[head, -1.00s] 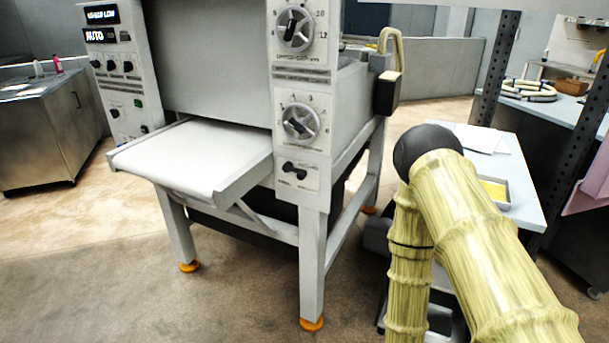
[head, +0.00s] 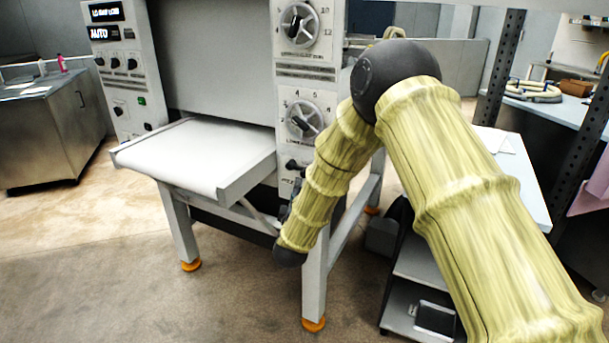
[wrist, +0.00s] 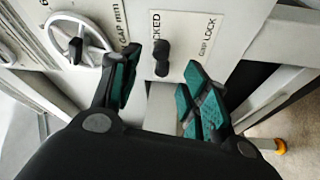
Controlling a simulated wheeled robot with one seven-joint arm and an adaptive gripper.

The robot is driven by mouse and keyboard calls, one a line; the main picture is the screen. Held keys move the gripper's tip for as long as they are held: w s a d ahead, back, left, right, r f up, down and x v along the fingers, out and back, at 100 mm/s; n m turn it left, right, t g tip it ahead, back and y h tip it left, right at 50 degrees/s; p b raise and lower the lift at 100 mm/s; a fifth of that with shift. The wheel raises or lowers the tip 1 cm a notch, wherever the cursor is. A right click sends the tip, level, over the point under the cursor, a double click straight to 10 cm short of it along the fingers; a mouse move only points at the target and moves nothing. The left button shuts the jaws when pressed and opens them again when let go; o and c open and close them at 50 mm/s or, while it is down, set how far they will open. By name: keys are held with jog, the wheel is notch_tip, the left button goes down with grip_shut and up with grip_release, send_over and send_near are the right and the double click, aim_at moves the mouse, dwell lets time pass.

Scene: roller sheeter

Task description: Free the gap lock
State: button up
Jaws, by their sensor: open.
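The gap lock (wrist: 161,57) is a small black lever on a pale plate. In the wrist view the plate carries lettering that reads "GAP LOCK" and part of "LOCKED". The lever also shows in the head view (head: 292,165), low on the sheeter's right front panel and close to my arm. My gripper (wrist: 160,73) is open, with one teal-padded finger on each side of the lever in the picture. The lever appears just beyond the fingertips, and I see no contact. In the head view my arm mostly hides the gripper.
The gap dial (head: 304,120) sits just above the lock, near the left finger in the wrist view (wrist: 78,45). The white feed table (head: 195,155) juts out to the left. A leg (head: 314,285) stands below. A side table (head: 515,175) is at right.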

aim_at(298, 169)
jog(key=w, duration=0.3)
jog(key=w+p, duration=0.1)
jog(key=w, duration=0.2)
jog(key=w+d+p, duration=0.1)
jog(key=w, duration=0.3)
jog(key=shift+w+d+r, duration=0.1)
jog(key=shift+r, duration=0.3)
jog(key=shift+c, duration=0.5)
